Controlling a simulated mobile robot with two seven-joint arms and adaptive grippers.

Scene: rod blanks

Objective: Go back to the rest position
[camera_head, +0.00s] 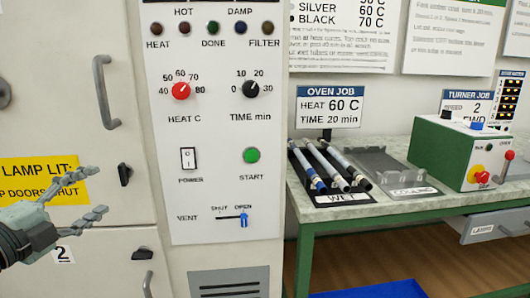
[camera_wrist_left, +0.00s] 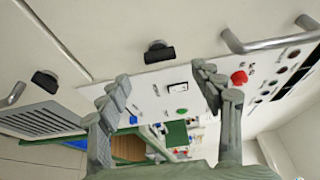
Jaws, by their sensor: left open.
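My left gripper (camera_head: 92,196) is at the left of the head view, in front of the oven's doors. Its fingers are apart and nothing is between them. In the left wrist view the same gripper (camera_wrist_left: 165,88) is open, with the oven's control panel (camera_wrist_left: 150,92) behind its fingers. In the head view the panel (camera_head: 215,130) shows a red heat knob (camera_head: 181,91), a black time knob (camera_head: 251,89), a white power switch (camera_head: 188,158), a green start button (camera_head: 251,155) and a blue vent slider (camera_head: 244,217) by OPEN. My right gripper is not in view.
A bench (camera_head: 400,211) stands right of the oven, with several rods (camera_head: 331,166) in the WET rack (camera_head: 342,198), a COOLING rack (camera_head: 385,163) and a green and white turner box (camera_head: 462,150). A door handle (camera_head: 106,92) juts out near the left gripper. A blue bin (camera_head: 375,290) is below.

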